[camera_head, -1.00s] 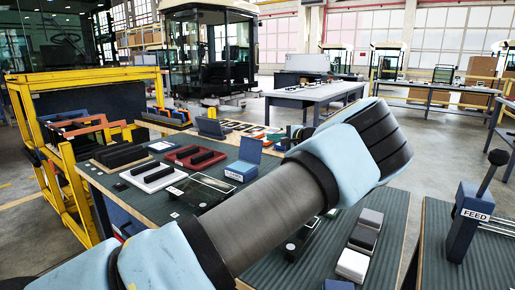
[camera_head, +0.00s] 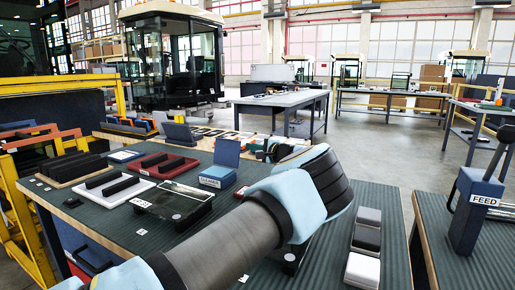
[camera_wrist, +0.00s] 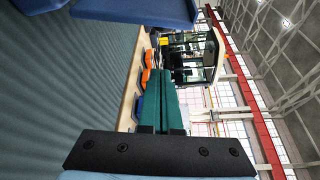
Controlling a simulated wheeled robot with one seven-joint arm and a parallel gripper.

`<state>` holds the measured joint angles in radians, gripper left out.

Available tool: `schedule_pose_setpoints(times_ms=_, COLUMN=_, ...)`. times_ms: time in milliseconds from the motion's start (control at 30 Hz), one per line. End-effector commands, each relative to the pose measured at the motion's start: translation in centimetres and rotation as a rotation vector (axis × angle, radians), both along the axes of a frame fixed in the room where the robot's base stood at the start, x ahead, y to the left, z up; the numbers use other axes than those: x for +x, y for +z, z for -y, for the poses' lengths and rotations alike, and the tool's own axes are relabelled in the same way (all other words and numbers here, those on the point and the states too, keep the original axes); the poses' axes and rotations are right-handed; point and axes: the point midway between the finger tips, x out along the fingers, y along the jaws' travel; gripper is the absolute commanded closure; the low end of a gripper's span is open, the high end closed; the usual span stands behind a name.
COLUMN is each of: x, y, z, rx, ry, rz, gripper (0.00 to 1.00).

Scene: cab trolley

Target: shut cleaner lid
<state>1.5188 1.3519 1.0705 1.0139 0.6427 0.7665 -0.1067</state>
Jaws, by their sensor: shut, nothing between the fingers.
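The cleaner box (camera_head: 217,180) is a small blue box with a white label, standing on the dark green bench mat in the head view. Its blue lid (camera_head: 227,152) stands up, open, at the back of the box. My gripper shows in the wrist view (camera_wrist: 158,72) as two teal fingers lying together, shut and empty. Blue panels (camera_wrist: 150,10) at the top edge of the wrist view look like part of the cleaner box, cut off and apart from the fingers.
A clear-topped black tray (camera_head: 172,204) lies in front of the cleaner box. White and red trays (camera_head: 165,165) with black bars lie to its left. Small grey, black and white blocks (camera_head: 366,238) lie right of my arm. A blue FEED box (camera_head: 476,205) with a lever stands far right.

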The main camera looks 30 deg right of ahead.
Motion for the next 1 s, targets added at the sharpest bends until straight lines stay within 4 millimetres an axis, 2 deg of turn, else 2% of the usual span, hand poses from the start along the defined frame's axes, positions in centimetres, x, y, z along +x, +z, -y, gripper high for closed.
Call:
schedule_pose_setpoints(times_ms=267, x=4.0, y=-0.3, z=-0.6, rx=0.000, ry=0.000, rz=-0.001, gripper=1.00)
schedule_pose_setpoints(times_ms=700, x=2.2, y=0.5, z=-3.4, rx=0.000, ry=-0.001, rz=0.000, gripper=1.00)
schedule_pose_setpoints(times_ms=1000, x=2.0, y=0.6, z=-3.9, rx=-0.001, ry=-0.003, rz=0.000, gripper=1.00)
